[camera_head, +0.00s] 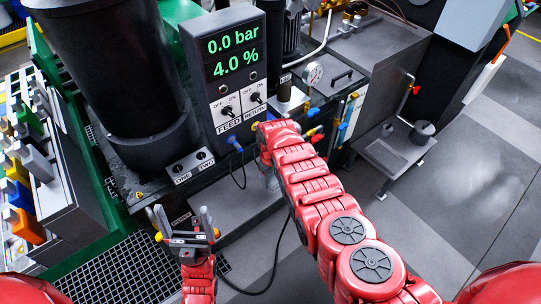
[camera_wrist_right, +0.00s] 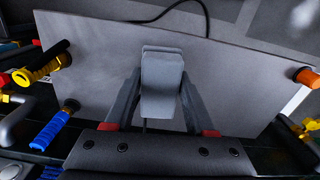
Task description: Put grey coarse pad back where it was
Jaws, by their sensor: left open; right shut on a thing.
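In the right wrist view, my right gripper (camera_wrist_right: 160,90) is shut on a grey block (camera_wrist_right: 162,72), which looks like the grey coarse pad. It sits between the two fingers, over a broad flat grey plate (camera_wrist_right: 90,60). Whether the pad touches the plate I cannot tell. In the head view my right arm reaches up to the machine front below the display box; its fingers and the pad are hidden there. My left gripper (camera_head: 187,222) is open and empty above the grating at the lower middle. Handled pads, including a grey one (camera_head: 36,163), stand in a rack at the left.
The rack (camera_head: 75,190) also holds blue (camera_head: 20,196) and orange (camera_head: 28,228) handles. The display box (camera_head: 232,60) reads 0.0 bar and 4.0 %. A black cylinder (camera_head: 115,60) stands between rack and box. A black cable (camera_head: 275,250) hangs below.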

